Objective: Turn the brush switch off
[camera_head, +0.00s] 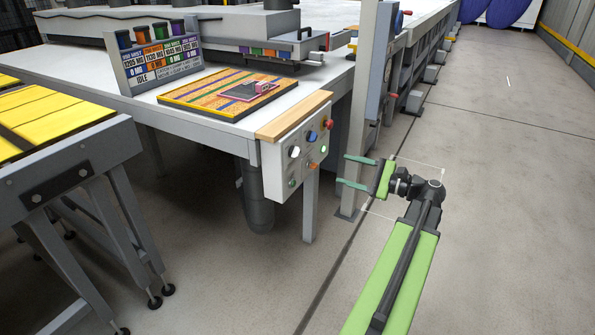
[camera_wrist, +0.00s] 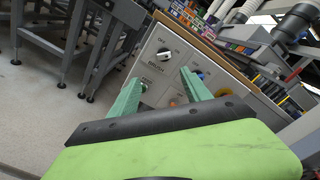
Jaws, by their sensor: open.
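The grey control panel (camera_head: 302,163) hangs at the table's front corner, with several knobs and buttons. The knob's exact setting is unclear.
A blue knob (camera_head: 312,136), a red button (camera_head: 328,124) and an orange switch (camera_head: 311,166) share the panel. A wooden strip (camera_head: 293,116) tops it. A grey post (camera_head: 361,110) stands behind my gripper. Open floor (camera_head: 490,190) lies to the right.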

